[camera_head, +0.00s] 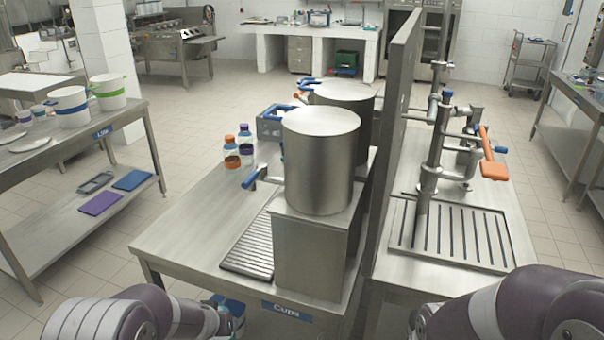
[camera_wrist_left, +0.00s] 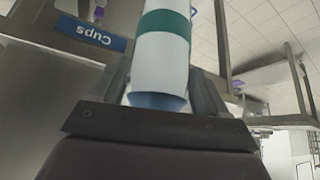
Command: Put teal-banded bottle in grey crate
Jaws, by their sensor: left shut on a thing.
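The teal-banded bottle (camera_wrist_left: 161,60) is in the left wrist view, white with a teal band and a blue end. My left gripper (camera_wrist_left: 158,78) is shut on it, with a dark finger on each side. The bottle's far end is cut off by the picture edge. My right gripper is out of view; only my right arm shows.
An upright steel partition (camera_head: 395,120) divides the counters. The counter's front left is clear. A blue object (camera_head: 231,307) shows low under the counter edge.

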